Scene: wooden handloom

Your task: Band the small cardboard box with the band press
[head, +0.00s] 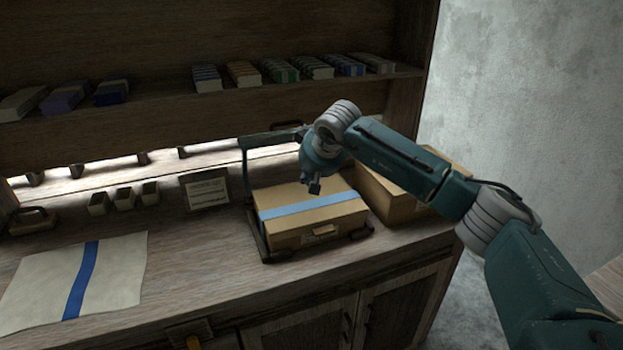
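A small cardboard box (315,228) sits on the worktop inside the band press (248,165), a dark green-grey metal frame with a base around the box's lower edge. A light blue band (300,207) lies straight across the box's top. The press's upright stands at the box's back left, and its top bar runs right until my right arm hides it. My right gripper (314,186) hangs just above the box's back part, pointing down. Its fingers are small and dark, so I cannot tell whether they are open or shut. My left gripper is out of view.
A second cardboard box (390,200) stands behind right, partly hidden by my arm. A pale sheet with a dark blue stripe (78,280) lies at left. Small bins (124,199) and a label card (207,193) stand at the back. Shelf stacks (280,72) are above.

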